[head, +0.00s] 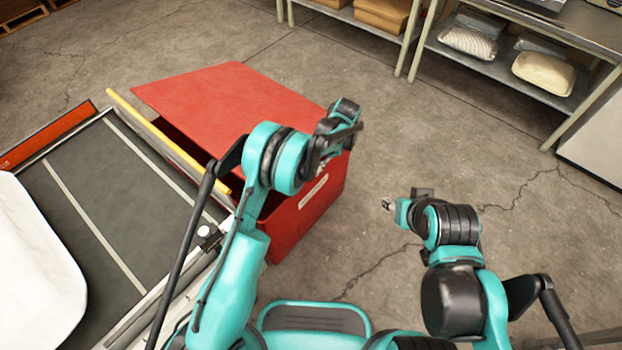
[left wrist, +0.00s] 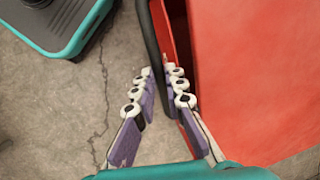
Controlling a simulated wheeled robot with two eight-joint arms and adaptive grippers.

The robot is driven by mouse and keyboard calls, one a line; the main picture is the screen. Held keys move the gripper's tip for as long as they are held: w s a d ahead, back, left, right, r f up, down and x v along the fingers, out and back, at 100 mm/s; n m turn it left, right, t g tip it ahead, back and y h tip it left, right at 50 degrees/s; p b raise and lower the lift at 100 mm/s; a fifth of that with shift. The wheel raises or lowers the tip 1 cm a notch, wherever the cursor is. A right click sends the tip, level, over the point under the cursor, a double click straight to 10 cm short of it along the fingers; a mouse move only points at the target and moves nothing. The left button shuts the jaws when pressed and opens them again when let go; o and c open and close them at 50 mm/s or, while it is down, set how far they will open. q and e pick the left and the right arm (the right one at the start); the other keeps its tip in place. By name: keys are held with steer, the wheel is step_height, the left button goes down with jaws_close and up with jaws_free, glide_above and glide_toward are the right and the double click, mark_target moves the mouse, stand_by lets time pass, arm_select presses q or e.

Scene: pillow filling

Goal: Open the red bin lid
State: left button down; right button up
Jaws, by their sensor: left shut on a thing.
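The red bin (head: 325,208) stands on the floor right of the conveyor. Its flat red lid (head: 225,92) covers the top, with a dark gap under its left side. My left gripper (left wrist: 160,82) is at the bin's near right edge, its purple-padded fingers on either side of a black bar-like edge (left wrist: 150,40) beside the red panel. It is shut on that edge; the contact is partly hidden. In the head view my arm hides the fingertips. My right gripper (head: 388,206) hangs in the air right of the bin, with no object seen in it; its jaws are too small to read.
A dark conveyor (head: 85,205) with a yellow side rail (head: 165,140) runs along the bin's left side. A white pillow-like thing (head: 35,270) lies on it. Shelves (head: 480,65) with packed pillows stand at the back right. The floor (head: 420,130) between is clear.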

arm_select(q)
steer(key=shift+g+y, duration=0.6)
steer(key=shift+g, duration=0.2)
steer(key=v, duration=0.2)
steer(key=p+v, duration=0.1)
steer(key=v, duration=0.1)
steer(key=w+a+v, duration=0.1)
steer(key=v, duration=0.2)
steer(key=shift+s, duration=0.1)
steer(key=c, duration=1.6)
jaws_free()
steer(key=shift+d, duration=0.1)
steer(key=shift+o, duration=0.2)
steer(key=shift+r, duration=0.15)
steer(key=v, duration=1.1)
steer(key=shift+d+r, duration=0.2)
steer(key=shift+r, duration=0.1)
steer(key=shift+f, duration=0.1)
